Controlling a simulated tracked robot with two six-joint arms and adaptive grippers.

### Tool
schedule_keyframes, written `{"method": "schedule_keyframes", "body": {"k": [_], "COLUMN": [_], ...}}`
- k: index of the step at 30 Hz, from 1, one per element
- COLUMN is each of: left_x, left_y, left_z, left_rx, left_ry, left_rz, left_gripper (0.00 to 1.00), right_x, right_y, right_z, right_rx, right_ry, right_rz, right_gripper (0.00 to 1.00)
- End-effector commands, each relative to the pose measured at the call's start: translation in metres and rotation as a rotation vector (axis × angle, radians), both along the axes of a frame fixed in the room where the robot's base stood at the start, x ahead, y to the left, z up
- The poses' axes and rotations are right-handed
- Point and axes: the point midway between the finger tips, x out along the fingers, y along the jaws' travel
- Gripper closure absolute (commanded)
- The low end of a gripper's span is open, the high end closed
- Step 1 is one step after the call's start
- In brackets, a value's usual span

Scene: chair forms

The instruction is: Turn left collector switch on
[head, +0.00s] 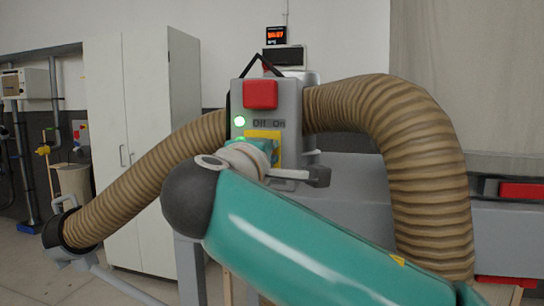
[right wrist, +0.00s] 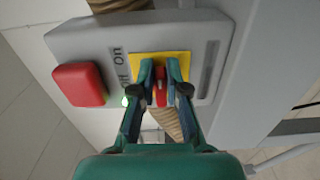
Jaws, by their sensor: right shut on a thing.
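The collector switch box (head: 294,100) is grey, with a large red button (head: 260,94), a lit green lamp (head: 239,121), "Off" and "On" labels and a yellow plate (head: 275,136). In the right wrist view the box (right wrist: 110,38) shows turned, with its red button (right wrist: 78,85) and yellow plate (right wrist: 141,63). My right gripper (right wrist: 160,88) is shut on a red switch knob (right wrist: 160,96) in front of the yellow plate. In the head view my right gripper (head: 262,150) covers the knob, so its exact angle is hidden there. My left gripper is not in view.
Ribbed brown hoses (head: 420,140) run to both sides behind the box. A grey machine body (head: 350,190) stands to the right. A white cabinet (head: 140,110) is behind at the left. A hose end with a grey fitting (head: 62,238) is at lower left.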

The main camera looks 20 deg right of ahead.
Motion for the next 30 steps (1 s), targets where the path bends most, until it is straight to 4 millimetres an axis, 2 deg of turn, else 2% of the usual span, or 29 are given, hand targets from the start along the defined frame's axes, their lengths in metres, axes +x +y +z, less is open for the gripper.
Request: {"method": "schedule_keyframes", "body": {"k": [1,8,9,13,23,26,30], "left_x": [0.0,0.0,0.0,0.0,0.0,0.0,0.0], "left_y": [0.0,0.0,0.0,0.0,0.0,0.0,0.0], "left_z": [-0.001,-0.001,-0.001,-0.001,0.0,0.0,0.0], "left_rx": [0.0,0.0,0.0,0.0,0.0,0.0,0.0], "left_ry": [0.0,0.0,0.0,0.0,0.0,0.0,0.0], "left_rz": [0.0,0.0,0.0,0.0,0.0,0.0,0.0], "left_gripper": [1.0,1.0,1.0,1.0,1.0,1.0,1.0], "right_x": [0.0,0.001,0.001,0.0,-0.001,-0.005,-0.021], "right_y": [-0.001,-0.001,-0.001,0.0,0.001,0.004,0.015], "right_z": [-0.005,-0.005,-0.006,-0.005,-0.002,-0.002,-0.001], "right_rx": [0.006,0.005,0.005,0.005,0.003,0.002,0.001], "right_ry": [0.011,0.013,0.013,0.01,0.006,0.005,0.004], "right_rz": [-0.006,-0.006,-0.006,-0.005,-0.002,-0.001,0.002], "right_gripper": [1.0,1.0,0.82,0.61,0.61,0.61,0.61]}}
